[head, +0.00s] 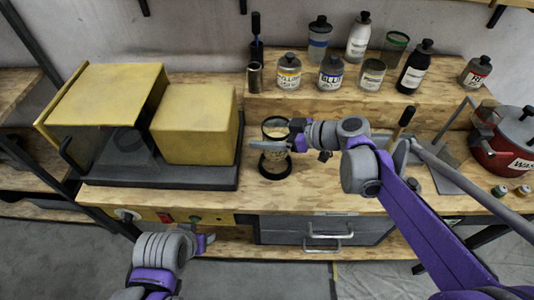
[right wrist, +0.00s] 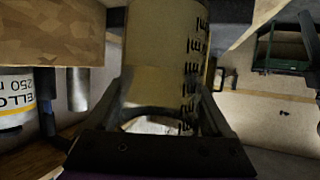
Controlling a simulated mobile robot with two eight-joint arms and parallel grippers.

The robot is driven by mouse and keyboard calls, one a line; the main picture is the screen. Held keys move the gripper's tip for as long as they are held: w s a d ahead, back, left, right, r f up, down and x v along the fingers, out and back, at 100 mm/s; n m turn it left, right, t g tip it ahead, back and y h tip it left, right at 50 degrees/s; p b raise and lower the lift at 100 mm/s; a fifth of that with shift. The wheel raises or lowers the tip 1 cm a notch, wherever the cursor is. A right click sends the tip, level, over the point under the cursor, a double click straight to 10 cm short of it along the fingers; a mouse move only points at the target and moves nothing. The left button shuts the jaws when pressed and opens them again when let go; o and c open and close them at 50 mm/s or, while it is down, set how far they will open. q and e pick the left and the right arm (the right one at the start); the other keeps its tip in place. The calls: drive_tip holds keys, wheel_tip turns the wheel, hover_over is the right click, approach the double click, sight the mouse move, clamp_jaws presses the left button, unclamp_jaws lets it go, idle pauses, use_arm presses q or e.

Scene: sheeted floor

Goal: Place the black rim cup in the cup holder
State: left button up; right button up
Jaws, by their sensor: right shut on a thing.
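The black rim cup (head: 275,124) is a clear beaker with a dark rim, upright over the workbench in the middle of the head view. My right gripper (head: 272,146) is shut on it from the right side. In the right wrist view the cup (right wrist: 160,60) with its dark scale marks stands between the two fingers. A dark ring (head: 274,170) shows just below the cup; I cannot tell whether it is the cup holder or the cup's base, nor whether they touch. My left gripper (head: 207,243) is in front of the bench, low and away from the cup; its jaw opening is unclear.
A yellow box-like machine (head: 195,123) stands left of the cup. Several bottles, including a yellow-label bottle (head: 288,72), stand on the raised wooden shelf behind. A red pot (head: 506,138) is at the right. Grey drawers (head: 325,230) are below the bench front.

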drive_tip(key=shift+f, duration=2.95)
drive_tip(key=shift+b, duration=0.3)
drive_tip(key=shift+f, duration=0.15)
drive_tip(key=o, duration=1.4)
drive_tip(key=shift+s+d+r, duration=0.1)
drive_tip(key=shift+d+r, duration=0.15)
drive_tip(key=shift+r, duration=0.05)
drive_tip(key=v, duration=1.1)
drive_tip(key=shift+s+d, duration=0.15)
